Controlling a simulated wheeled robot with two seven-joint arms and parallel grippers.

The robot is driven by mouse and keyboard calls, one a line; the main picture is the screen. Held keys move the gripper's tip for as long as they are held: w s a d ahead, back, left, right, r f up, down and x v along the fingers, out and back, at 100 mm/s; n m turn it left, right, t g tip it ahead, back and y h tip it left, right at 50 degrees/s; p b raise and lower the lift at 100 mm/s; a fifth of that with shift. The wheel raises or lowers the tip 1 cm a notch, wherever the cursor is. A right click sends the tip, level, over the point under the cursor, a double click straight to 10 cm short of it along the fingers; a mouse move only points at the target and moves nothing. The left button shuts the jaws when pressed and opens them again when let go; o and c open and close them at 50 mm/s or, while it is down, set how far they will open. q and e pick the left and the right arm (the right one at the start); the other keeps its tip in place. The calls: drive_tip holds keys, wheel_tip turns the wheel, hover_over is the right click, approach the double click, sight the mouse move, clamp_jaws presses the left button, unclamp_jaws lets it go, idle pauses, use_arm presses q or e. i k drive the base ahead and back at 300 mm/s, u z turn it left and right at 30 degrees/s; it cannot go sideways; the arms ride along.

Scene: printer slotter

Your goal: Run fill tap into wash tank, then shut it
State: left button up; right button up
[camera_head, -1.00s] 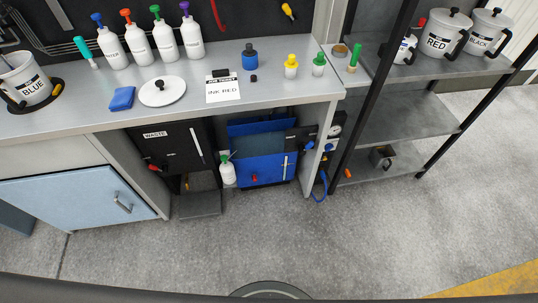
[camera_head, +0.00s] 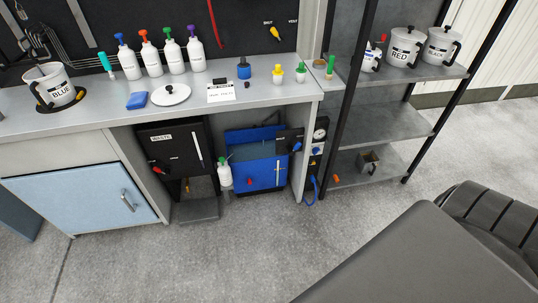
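The blue tank (camera_head: 262,177), which seems to be the wash tank, stands under the bench to the right. It is open at the top, with a red tap low on its front and a pale vertical strip at the right. A black block with a blue handle (camera_head: 296,147), probably the fill tap, sits at the tank's upper right corner. No stream of water can be made out, and the level inside is too small to tell. Neither gripper is in view. A large dark part of my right arm covers the lower right corner, apart from the tank.
A black waste tank (camera_head: 175,149) stands left of the blue tank, with a white bottle (camera_head: 224,172) between them. A gauge panel (camera_head: 318,143) and blue hose are at the bench's right leg, beside the shelf rack (camera_head: 405,129). The floor in front is clear.

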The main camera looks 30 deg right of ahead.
sight(291, 150)
drive_tip(key=u, duration=0.15)
drive_tip(key=i, duration=1.1)
drive_tip(key=z, duration=0.8)
